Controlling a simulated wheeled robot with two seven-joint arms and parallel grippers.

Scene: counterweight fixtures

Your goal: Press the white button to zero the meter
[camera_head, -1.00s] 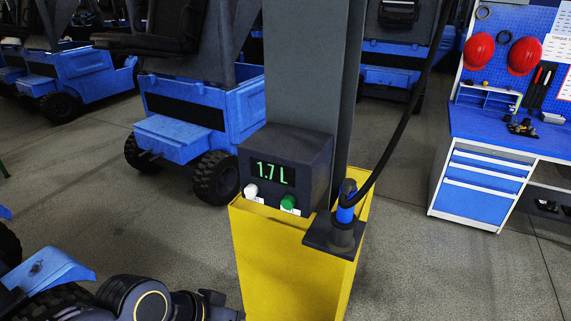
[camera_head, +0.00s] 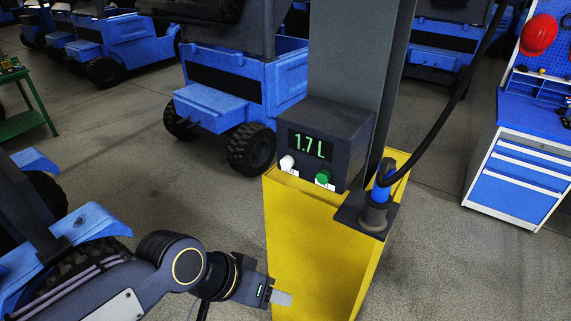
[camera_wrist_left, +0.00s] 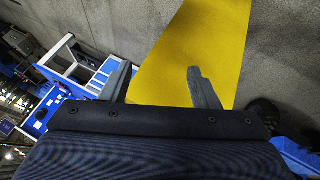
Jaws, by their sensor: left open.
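The white button (camera_head: 287,162) sits at the lower left of the dark meter box (camera_head: 325,140), whose green display (camera_head: 310,146) reads 1.7 L. A green button (camera_head: 323,177) is to its right. The meter sits on top of a yellow pedestal (camera_head: 312,230). My left gripper (camera_head: 284,298) is low, in front of the pedestal's left side and well below the white button. In the left wrist view its two fingers (camera_wrist_left: 158,84) stand apart with nothing between them, and the yellow pedestal (camera_wrist_left: 200,45) lies beyond. The buttons are not visible there. My right gripper is not in view.
A blue nozzle (camera_head: 379,190) with a black hose (camera_head: 452,102) stands in a holder on the pedestal's right. Blue vehicles (camera_head: 215,100) are parked behind. A blue workbench (camera_head: 520,160) is at the right, a green table (camera_head: 25,105) at the far left. Grey floor lies between.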

